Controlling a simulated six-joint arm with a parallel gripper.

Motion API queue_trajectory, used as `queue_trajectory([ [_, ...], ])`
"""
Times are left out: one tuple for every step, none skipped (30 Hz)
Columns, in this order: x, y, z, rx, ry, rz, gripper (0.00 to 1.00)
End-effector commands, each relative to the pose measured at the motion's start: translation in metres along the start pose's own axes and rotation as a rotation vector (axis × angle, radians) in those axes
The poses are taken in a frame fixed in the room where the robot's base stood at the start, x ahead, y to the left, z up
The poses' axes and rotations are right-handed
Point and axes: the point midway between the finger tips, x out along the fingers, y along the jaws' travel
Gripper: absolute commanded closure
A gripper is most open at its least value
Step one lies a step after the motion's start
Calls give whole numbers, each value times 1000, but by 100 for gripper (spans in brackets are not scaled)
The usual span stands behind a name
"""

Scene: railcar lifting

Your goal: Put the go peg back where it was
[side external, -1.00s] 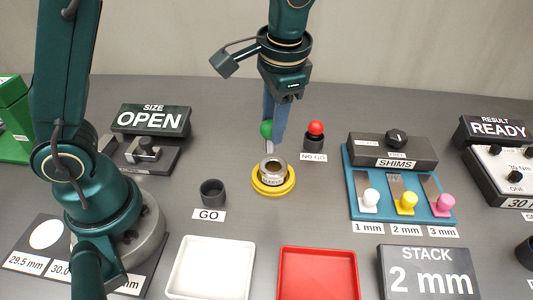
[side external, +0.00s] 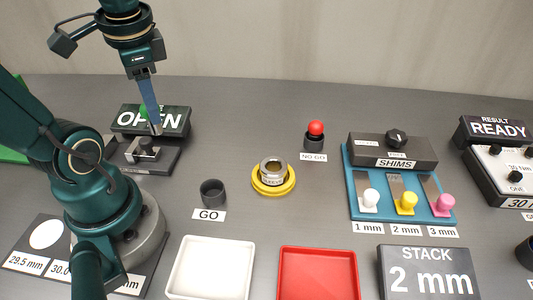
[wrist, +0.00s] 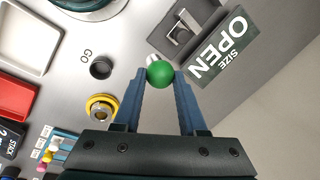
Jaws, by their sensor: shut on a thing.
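The go peg, with a green ball top (wrist: 160,73), is between the fingertips of my gripper (wrist: 159,78) in the wrist view. My gripper (side external: 152,108) is shut on it and holds it raised, in front of the OPEN size sign in the side view. There the green ball (side external: 144,111) is partly hidden by a finger. The go holder (side external: 212,192) is a dark round cup behind the GO label, and it looks empty. It also shows in the wrist view (wrist: 101,67), apart from my gripper.
The size gauge (side external: 143,152) lies below my gripper. The yellow-based ring (side external: 273,177) stands mid-table. The red-topped no-go peg (side external: 315,133) stands in its holder. White (side external: 212,240) and red (side external: 318,249) trays lie in front. The shim rack (side external: 380,212) is at right.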

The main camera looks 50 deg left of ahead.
Motion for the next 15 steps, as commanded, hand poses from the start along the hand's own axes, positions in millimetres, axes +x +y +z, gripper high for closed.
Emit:
queue_trajectory([
  [1, 2, -1, 3, -1, 1, 100],
  [2, 5, -3, 2, -1, 2, 100],
  [4, 8, -5, 4, -1, 2, 100],
  [5, 12, -6, 6, 0, 2, 100],
  [6, 15, -8, 8, -1, 2, 100],
  [8, 20, -10, 9, -2, 1, 100],
  [9, 23, -11, 9, -2, 1, 100],
  [11, 26, -13, 9, -2, 1, 100],
  [13, 31, -16, 9, -2, 2, 100],
  [14, 34, -17, 9, -3, 2, 100],
  [15, 38, -19, 8, -2, 2, 100],
  [17, 43, -21, 9, -2, 1, 100],
  [19, 46, -22, 10, -3, 1, 100],
  [20, 50, -24, 10, -4, 1, 100],
  [22, 55, -27, 10, -4, 1, 100],
])
